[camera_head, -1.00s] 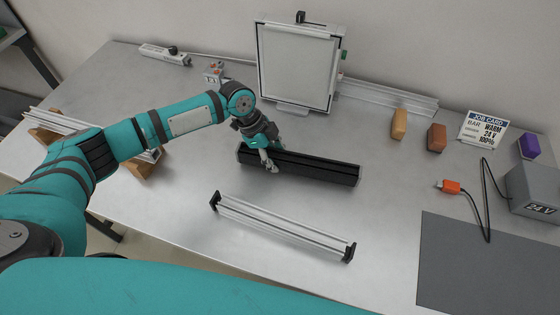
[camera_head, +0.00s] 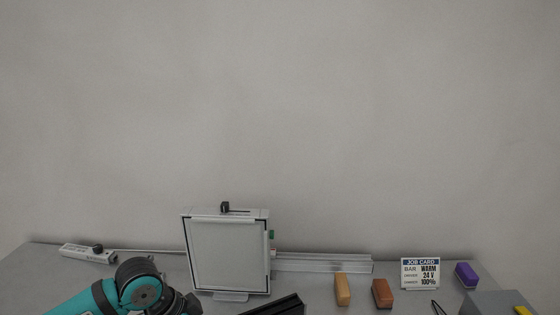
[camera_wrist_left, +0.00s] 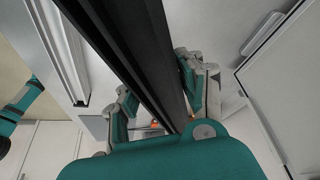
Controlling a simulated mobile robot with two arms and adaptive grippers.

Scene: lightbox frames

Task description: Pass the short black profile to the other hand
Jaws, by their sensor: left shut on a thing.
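The short black profile (camera_wrist_left: 135,50) runs between the fingers of my left gripper (camera_wrist_left: 158,92) in the left wrist view. The gripper is shut on it. In the head view only one end of the black profile (camera_head: 275,306) shows at the bottom edge, slanting up to the right in front of the framed white panel. The left gripper's fingers are cut off below the head view; only part of my left arm shows at the bottom left. My right gripper is in neither view.
The framed white panel (camera_head: 230,255) stands at the back of the table. A silver rail (camera_head: 325,263) lies behind it. An orange block (camera_head: 342,289), a brown block (camera_head: 382,293), a job card (camera_head: 420,273), a purple block (camera_head: 466,274) and a grey box (camera_head: 497,304) stand to the right.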

